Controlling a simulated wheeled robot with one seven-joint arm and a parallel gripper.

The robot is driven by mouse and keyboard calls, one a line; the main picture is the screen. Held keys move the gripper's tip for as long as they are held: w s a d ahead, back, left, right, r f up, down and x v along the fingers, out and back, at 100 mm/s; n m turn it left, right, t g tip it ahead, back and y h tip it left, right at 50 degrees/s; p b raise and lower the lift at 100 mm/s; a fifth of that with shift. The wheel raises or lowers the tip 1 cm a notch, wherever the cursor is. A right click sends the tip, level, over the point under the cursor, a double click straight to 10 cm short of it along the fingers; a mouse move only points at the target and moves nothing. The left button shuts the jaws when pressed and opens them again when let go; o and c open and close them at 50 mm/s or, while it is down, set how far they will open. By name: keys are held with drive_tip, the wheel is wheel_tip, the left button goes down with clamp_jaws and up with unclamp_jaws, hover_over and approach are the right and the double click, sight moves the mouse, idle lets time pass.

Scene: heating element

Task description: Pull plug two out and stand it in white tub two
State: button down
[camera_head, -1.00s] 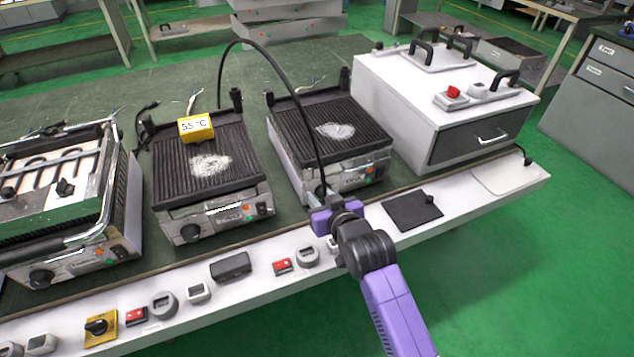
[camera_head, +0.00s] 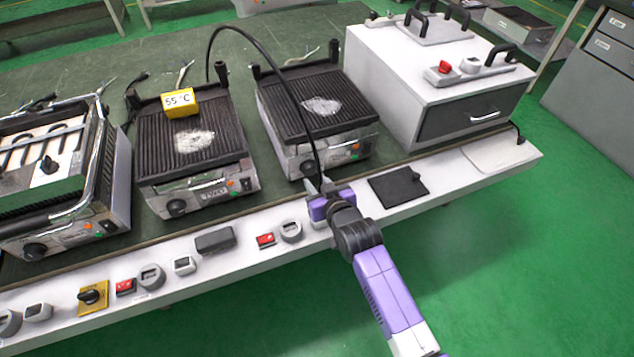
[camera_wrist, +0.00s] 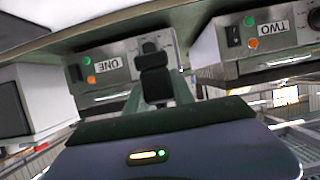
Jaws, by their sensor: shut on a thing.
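My gripper (camera_head: 324,198) is low over the white front ledge, in front of the right-hand grill. It is shut on a black plug (camera_wrist: 152,75), which shows between the fingers in the wrist view. A black cable (camera_head: 250,42) arches from behind the left flat grill down to my gripper. Small white square tubs (camera_head: 185,265) and (camera_head: 38,312) stand on the ledge. Another pale piece (camera_head: 319,222) is partly hidden just below my gripper. I see no readable number on the tubs. The plug's lower end is hidden.
In the wrist view, upside down, are grill fronts labelled ONE (camera_wrist: 106,63) and TWO (camera_wrist: 273,29). Red switches (camera_head: 265,240) and grey round pieces (camera_head: 291,231) line the ledge. A black plate (camera_head: 398,187) lies to the right. A white box unit (camera_head: 400,80) stands behind.

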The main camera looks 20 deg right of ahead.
drive_tip(key=shift+f+b, duration=2.1)
drive_tip(key=shift+f, duration=0.65)
drive_tip(key=shift+f+b, duration=1.75)
drive_tip(key=shift+f, duration=0.6)
drive_tip(key=c, duration=1)
unclamp_jaws()
drive_tip(key=p+v, duration=0.1)
drive_tip(key=v, duration=0.6)
drive_tip(key=shift+s+r, duration=0.2)
drive_tip(key=shift+s, duration=0.15)
